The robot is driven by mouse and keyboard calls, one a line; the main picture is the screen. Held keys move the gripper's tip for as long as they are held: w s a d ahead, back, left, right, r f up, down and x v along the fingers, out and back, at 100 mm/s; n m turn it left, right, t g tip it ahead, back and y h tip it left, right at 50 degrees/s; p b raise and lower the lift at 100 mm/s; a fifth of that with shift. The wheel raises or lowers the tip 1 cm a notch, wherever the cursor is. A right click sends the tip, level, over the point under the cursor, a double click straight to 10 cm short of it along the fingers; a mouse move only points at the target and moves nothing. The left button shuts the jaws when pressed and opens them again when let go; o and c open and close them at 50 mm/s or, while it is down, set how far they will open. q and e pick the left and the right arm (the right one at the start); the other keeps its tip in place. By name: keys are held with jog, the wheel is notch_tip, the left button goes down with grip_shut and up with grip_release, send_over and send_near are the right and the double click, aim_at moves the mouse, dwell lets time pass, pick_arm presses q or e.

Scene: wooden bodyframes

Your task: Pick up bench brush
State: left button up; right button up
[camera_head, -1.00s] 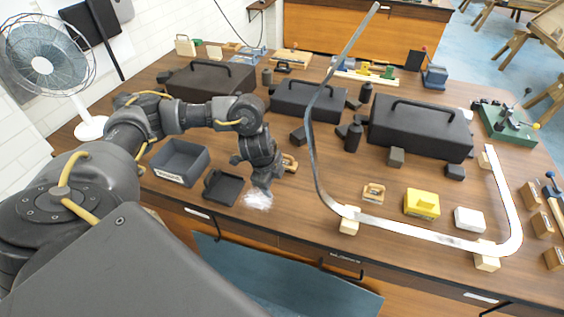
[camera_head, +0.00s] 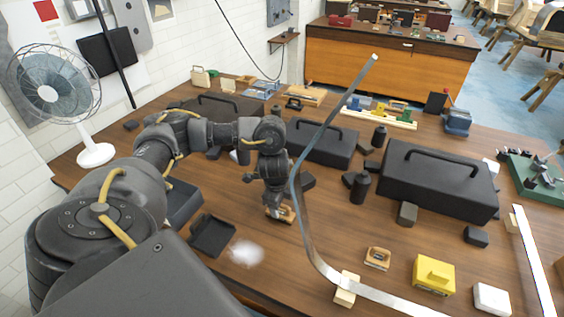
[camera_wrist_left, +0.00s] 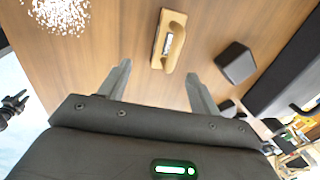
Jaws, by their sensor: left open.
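The bench brush (camera_head: 286,215) looks like a small wooden block with a pale handle and lies on the brown bench. My left gripper (camera_head: 276,208) points down above it and hides part of it in the head view. In the left wrist view the brush (camera_wrist_left: 169,40) lies ahead of the spread fingers of my left gripper (camera_wrist_left: 159,73), roughly in line with the gap between them. The fingers are open and empty, and the brush appears apart from them.
A black dustpan (camera_head: 212,236) and a white pile (camera_head: 246,253) lie to the left. A dark block (camera_wrist_left: 236,62) sits close right of the brush in the wrist view. A bent metal strip (camera_head: 300,200) rises just right of my gripper. Black toolboxes (camera_head: 440,183) stand behind.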

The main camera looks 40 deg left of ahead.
aim_at(283, 214)
pick_arm(q)
jog(key=f, duration=0.3)
jog(key=shift+w+a+b, duration=0.2)
jog(key=shift+w+b, duration=0.05)
jog(key=shift+b, duration=0.05)
jog(key=shift+w+f, duration=0.3)
jog(key=f, duration=0.1)
jog(key=w+f, duration=0.1)
jog(key=f, duration=0.2)
jog(key=shift+w+a+f, duration=0.2)
jog(key=shift+a+f, duration=0.1)
jog(key=shift+f, duration=0.05)
pick_arm(e)
jog(key=shift+w+d+f, duration=0.2)
jog(key=shift+w+f, duration=0.35)
jog(key=shift+f, duration=0.1)
pick_arm(q)
jog(key=shift+s, duration=0.1)
